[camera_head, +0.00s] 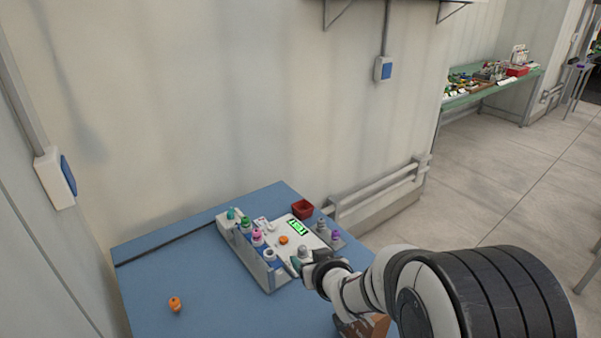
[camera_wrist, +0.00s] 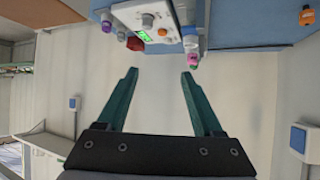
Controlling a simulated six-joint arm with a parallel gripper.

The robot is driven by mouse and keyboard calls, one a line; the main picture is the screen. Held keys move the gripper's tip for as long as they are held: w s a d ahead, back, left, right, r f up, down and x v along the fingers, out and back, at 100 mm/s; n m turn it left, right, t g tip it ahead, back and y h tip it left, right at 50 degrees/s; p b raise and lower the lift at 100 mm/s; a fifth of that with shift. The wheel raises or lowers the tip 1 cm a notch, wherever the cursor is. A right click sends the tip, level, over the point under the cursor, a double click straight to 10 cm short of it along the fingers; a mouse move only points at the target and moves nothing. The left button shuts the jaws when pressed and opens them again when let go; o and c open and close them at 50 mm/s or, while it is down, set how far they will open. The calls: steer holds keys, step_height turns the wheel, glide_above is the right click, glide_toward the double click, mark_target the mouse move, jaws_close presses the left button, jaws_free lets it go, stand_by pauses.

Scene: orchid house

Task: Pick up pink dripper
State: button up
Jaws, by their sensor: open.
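The pink dripper (camera_head: 257,237) stands upright in the row along the left side of a white device on the blue table. In the wrist view, where the scene is upside down, a pink-topped piece (camera_wrist: 193,60) shows just beyond the tip of the right finger. My gripper (camera_wrist: 159,72) is open, with two teal fingers and nothing between them. In the head view my gripper (camera_head: 305,258) is near the front right of the device, apart from the pink dripper. Its fingers are small and partly hidden there.
Green (camera_head: 246,223), teal and white pieces share the row. The device has a lit green display (camera_head: 298,226) and an orange knob. A red box (camera_head: 302,209) and a purple piece (camera_head: 336,236) sit on the right. An orange piece (camera_head: 174,304) stands front left amid free table.

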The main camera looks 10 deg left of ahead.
mark_target(258, 234)
steer(key=w+a+f+n+y, duration=0.1)
steer(key=w+a+f, duration=0.1)
steer(key=w+a, duration=0.2)
steer(key=w+a+f+y, duration=0.1)
steer(key=w+a+f, duration=0.1)
steer(key=w+a, duration=0.2)
steer(key=w+a+f+n+y, duration=0.1)
steer(key=w+a+f, duration=0.2)
steer(key=a, duration=0.4)
steer(key=shift+w+a+f+n, duration=0.15)
steer(key=shift+w+n, duration=0.15)
steer(key=shift+w, duration=0.6)
jaws_close()
